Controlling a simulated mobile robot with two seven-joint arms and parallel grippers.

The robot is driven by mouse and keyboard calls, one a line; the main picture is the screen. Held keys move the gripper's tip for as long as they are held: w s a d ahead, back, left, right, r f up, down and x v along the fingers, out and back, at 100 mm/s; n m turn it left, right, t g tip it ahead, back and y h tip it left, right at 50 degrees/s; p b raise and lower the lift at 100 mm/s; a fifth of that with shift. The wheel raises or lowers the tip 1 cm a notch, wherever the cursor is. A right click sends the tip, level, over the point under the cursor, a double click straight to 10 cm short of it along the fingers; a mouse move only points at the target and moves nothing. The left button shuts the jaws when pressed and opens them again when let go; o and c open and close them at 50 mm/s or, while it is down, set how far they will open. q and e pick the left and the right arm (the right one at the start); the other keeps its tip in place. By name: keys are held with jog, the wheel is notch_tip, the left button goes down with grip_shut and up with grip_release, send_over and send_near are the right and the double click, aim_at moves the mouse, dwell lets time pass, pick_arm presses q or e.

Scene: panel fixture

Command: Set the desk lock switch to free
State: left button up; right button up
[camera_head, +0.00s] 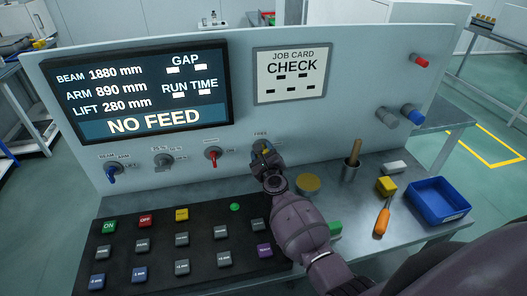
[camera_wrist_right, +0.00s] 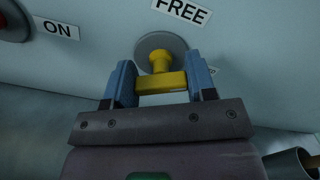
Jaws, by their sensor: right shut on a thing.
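The desk lock switch is a yellow knob with a crossbar (camera_wrist_right: 160,60) on a round grey plate on the panel, shown in the right wrist view. A FREE label (camera_wrist_right: 182,10) is above it, a little to the right. Another label at its lower right is mostly hidden by a finger. My right gripper (camera_wrist_right: 161,78) is shut on the switch, with one blue finger on each side of the crossbar. In the head view my right gripper (camera_head: 262,150) is at the panel front and hides most of the switch. My left gripper is not in view.
Left of the switch are a red switch (camera_head: 213,155), a grey switch (camera_head: 163,161) and a blue switch (camera_head: 112,173). A black button board (camera_head: 190,246) lies below. A cup with a wooden handle (camera_head: 350,170), a yellow block (camera_head: 387,186), an orange-handled tool (camera_head: 381,222) and a blue bin (camera_head: 437,198) stand right.

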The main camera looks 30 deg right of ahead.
jog(key=n+p, duration=0.1)
jog(key=n, duration=0.4)
jog(key=shift+a+n, duration=0.1)
jog(key=shift+n, duration=0.2)
jog(key=n+p, duration=0.1)
jog(key=n, duration=0.2)
jog(key=shift+f, duration=0.15)
jog(key=shift+f+n+p, duration=0.1)
jog(key=shift+n+p, duration=0.35)
jog(key=shift+n, duration=1.35)
jog(key=o, duration=0.9)
jog(key=shift+o, duration=0.2)
jog(key=v, duration=1)
jog(key=shift+s, duration=0.4)
